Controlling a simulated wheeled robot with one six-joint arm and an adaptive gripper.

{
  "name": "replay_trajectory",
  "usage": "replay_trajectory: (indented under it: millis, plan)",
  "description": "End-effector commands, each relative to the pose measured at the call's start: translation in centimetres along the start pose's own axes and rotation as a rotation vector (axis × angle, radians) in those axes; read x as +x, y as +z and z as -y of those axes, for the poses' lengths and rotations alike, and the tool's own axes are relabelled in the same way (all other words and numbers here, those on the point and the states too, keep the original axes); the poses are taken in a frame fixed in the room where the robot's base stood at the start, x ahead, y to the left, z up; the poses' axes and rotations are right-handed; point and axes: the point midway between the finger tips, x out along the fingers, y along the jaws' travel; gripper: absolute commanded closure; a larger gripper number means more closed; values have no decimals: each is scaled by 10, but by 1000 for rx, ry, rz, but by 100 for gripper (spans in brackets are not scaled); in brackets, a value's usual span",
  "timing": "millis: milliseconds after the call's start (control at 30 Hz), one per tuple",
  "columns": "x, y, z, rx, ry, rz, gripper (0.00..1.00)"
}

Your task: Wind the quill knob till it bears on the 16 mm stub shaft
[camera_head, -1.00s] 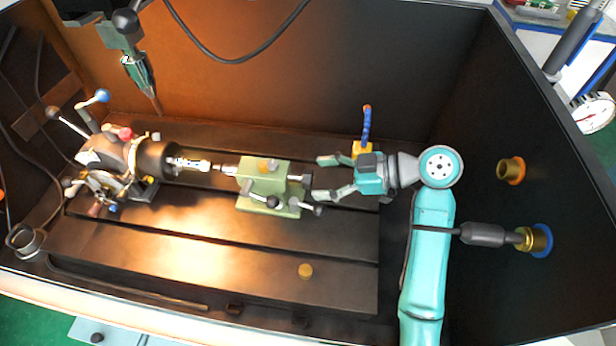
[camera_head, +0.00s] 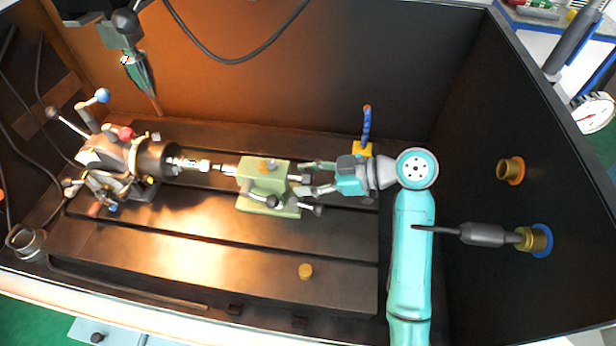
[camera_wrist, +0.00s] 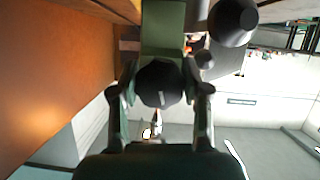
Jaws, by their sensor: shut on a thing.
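The stub shaft (camera_head: 196,165) is a short bright bar held in the dark chuck (camera_head: 152,158) at the left. The green tailstock (camera_head: 256,202) stands to its right, its quill (camera_head: 229,170) pointing at the shaft. I cannot tell whether the quill tip touches the shaft. My gripper (camera_head: 299,179) has its two fingers around the quill knob at the tailstock's right end. In the wrist view, the dark round quill knob (camera_wrist: 161,84) with a pale mark sits between the fingers, which are shut on it. The fingers partly hide the knob in the head view.
A blue coolant hose on a yellow block (camera_head: 362,149) stands just behind my gripper. Levers (camera_head: 318,210) stick out at the tailstock's lower right. A spindle tool (camera_head: 485,235) juts from the right wall.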

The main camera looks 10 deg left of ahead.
Motion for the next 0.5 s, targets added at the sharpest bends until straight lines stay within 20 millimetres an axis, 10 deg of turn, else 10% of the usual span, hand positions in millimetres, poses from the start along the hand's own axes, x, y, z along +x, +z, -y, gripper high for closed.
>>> replay_trajectory:
  millis: [500]
  plan:
    - [0, 0, 0, 253, -104, 0, 89]
